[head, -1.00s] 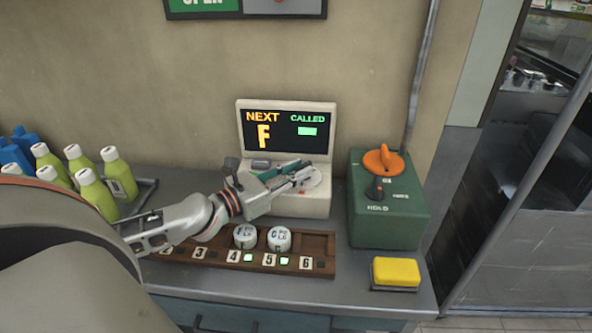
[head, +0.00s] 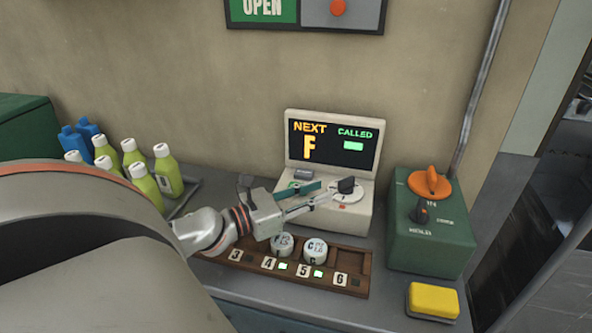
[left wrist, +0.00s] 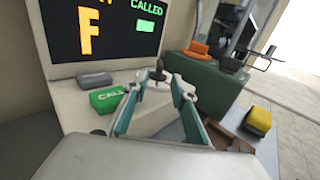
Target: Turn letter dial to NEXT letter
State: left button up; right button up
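The letter dial (head: 348,192) is a white disc with a black knob (head: 346,185) on the pale console. The screen (head: 333,146) above it shows NEXT with an orange F, and CALLED with a plain green bar. My left gripper (head: 325,193) is in front of and just left of the knob, its fingers apart and empty. In the left wrist view, the open teal-and-grey fingers (left wrist: 157,86) point at the console, with the dark knob (left wrist: 158,68) beyond and between the tips. Contact with the knob is not visible. My right gripper is out of view.
A green CALL button (left wrist: 108,99) sits left of the dial. A numbered wooden rack (head: 300,262) with two white lidded cups lies below. The green box (head: 432,240) with an orange knob and a yellow pad (head: 433,300) are to the right. Bottles (head: 167,172) stand left.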

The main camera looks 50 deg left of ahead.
pick_arm(q)
jog(key=shift+v, duration=2.7)
